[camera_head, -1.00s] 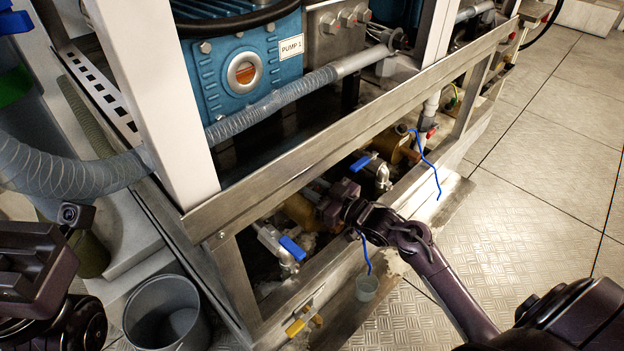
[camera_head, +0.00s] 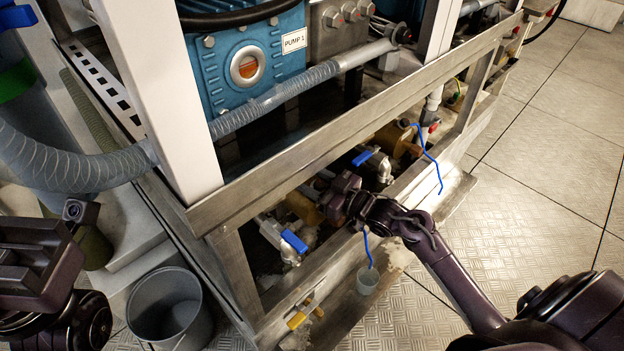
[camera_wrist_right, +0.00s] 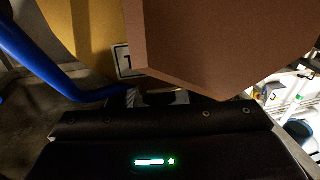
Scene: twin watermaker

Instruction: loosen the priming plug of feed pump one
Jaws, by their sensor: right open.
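Two brass-coloured bodies sit low inside the steel frame in the head view. The nearer one (camera_head: 303,207) is partly behind my right gripper (camera_head: 338,190); the farther one (camera_head: 393,136) is clear of it. In the right wrist view a yellow-brown body (camera_wrist_right: 92,40) carries a white label (camera_wrist_right: 123,62) with a partly hidden "1". A large brown block, which looks like part of my gripper, covers the middle there. My right gripper is open, close against the nearer body; contact cannot be told. I cannot make out the priming plug. My left gripper (camera_head: 35,265) is away at the left, its jaws unclear.
A steel rail (camera_head: 350,125) crosses above the right gripper. Blue-handled valves (camera_head: 292,241) flank the nearer body. A blue tube (camera_head: 367,248) hangs over a small cup (camera_head: 367,280). The blue pump marked PUMP 1 (camera_head: 245,65) stands behind. A grey bucket (camera_head: 170,310) stands front left.

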